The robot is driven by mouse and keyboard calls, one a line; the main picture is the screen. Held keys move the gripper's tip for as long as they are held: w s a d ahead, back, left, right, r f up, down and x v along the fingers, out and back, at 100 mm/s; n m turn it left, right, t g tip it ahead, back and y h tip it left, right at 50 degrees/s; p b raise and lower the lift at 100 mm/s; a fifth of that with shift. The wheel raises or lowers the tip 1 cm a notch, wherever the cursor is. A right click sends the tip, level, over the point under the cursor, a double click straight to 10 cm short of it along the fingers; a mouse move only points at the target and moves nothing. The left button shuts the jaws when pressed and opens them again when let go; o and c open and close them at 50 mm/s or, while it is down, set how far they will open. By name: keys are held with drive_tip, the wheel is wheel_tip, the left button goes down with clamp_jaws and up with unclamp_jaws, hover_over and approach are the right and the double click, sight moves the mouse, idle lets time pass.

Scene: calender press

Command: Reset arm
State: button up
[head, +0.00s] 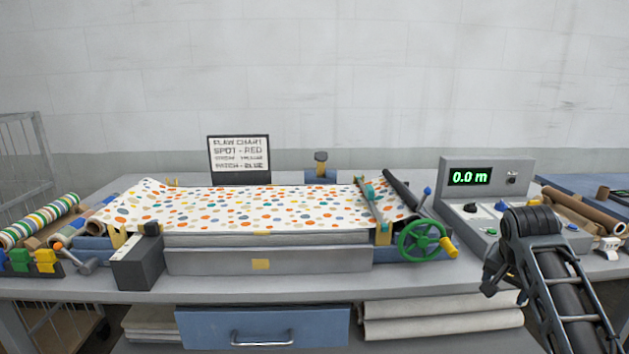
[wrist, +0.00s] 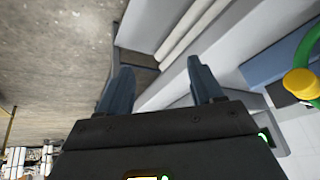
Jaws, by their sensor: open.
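My arm (head: 560,285) rises at the lower right of the head view, in front of the control box. In that view my gripper (head: 490,285) is only partly visible beside the arm, near the bench's front edge. In the wrist view my gripper (wrist: 160,85) shows two dark fingers spread apart with nothing between them. The floor and the bench's lower shelf lie beyond the fingers.
The bench (head: 330,283) carries dotted fabric (head: 260,204) over the press, with a green handwheel (head: 420,241) at its right. The control box (head: 470,180) reads 0.0 m. A flaw chart (head: 240,153) stands behind. Striped rolls (head: 40,220) lie left, brown rolls (head: 585,212) right.

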drive_tip(key=s+a+f+n+t+y, duration=0.1)
drive_tip(key=s+a+f, duration=0.4)
drive_tip(key=f, duration=0.2)
drive_tip(key=s+a+f+n+t, duration=0.2)
drive_tip(key=s+a+f, duration=0.25)
drive_tip(key=f, duration=0.25)
drive_tip(key=s+a+f+n+t+y, duration=0.15)
drive_tip(key=s+a, duration=0.25)
drive_tip(key=s, duration=0.5)
drive_tip(key=s+a+f+t, duration=0.1)
drive_tip(key=s+a+f, duration=0.3)
drive_tip(key=s, duration=0.5)
drive_tip(key=s+a+r+n+t, duration=0.1)
drive_tip(key=s+r, duration=0.2)
drive_tip(key=s, duration=0.4)
drive_tip(key=s+a+r+n+t, duration=0.15)
drive_tip(key=s+r, duration=0.25)
drive_tip(key=s, duration=0.4)
drive_tip(key=s+r+n+t, duration=0.2)
drive_tip(key=s+r, duration=1)
drive_tip(key=r, duration=0.3)
drive_tip(key=shift+d+n+t, duration=0.25)
drive_tip(key=shift+n+t, duration=0.05)
drive_tip(key=shift+t, duration=0.1)
drive_tip(key=shift+r+y, duration=0.1)
drive_tip(key=shift+y, duration=0.15)
